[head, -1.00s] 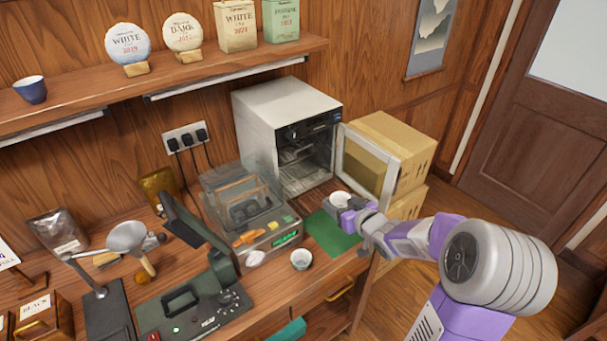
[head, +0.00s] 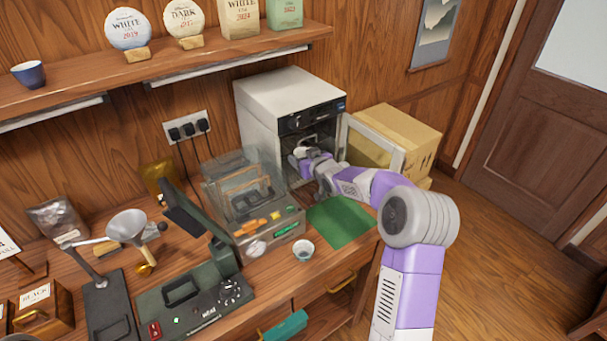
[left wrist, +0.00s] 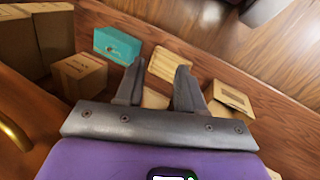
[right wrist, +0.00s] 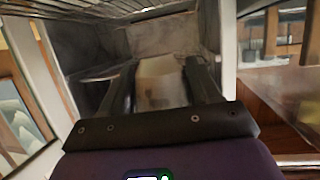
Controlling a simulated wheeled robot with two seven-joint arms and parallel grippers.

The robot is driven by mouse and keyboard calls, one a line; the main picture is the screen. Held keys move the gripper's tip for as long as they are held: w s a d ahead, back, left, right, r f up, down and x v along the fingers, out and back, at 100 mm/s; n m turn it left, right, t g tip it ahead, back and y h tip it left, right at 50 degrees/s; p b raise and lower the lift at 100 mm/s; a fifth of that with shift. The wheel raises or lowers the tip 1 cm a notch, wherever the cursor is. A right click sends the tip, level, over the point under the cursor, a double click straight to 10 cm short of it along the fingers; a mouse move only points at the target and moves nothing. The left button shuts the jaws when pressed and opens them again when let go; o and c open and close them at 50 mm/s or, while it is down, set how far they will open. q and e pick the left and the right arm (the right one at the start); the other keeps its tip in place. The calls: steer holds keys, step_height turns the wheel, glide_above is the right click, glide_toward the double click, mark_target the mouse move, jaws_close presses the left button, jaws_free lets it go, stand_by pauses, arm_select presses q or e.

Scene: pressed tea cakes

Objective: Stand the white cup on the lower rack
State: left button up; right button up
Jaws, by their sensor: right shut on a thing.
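The white cup (right wrist: 162,82) is between the fingers of my right gripper (right wrist: 160,75) in the right wrist view. In the head view the cup (head: 303,151) shows as a small pale shape at the oven's open front. My right gripper (head: 308,161) is shut on it and reaches into the white oven (head: 262,125). Wire rack bars (right wrist: 75,8) cross the top of the right wrist view, and a lower rack edge (right wrist: 98,73) shows left of the cup. Whether the cup touches a rack is unclear. My left gripper (left wrist: 157,75) is open and empty, seen only in its wrist view.
The oven door (head: 373,143) stands open to the right, in front of cardboard boxes (head: 408,135). A second white cup (head: 303,249) stands on the counter near a green mat (head: 340,221). A clear-covered machine (head: 245,205) stands left of the oven.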

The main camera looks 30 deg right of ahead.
step_height(320, 180, down, 2)
steer(key=shift+s+f, duration=0.15)
steer(key=shift+f, duration=0.1)
step_height(320, 180, down, 4)
steer(key=shift+r+b, duration=0.1)
steer(key=shift+b, duration=0.7)
steer(key=shift+w, duration=0.25)
steer(key=shift+f, duration=0.3)
steer(key=o, duration=1.1)
steer(key=shift+c, duration=0.2)
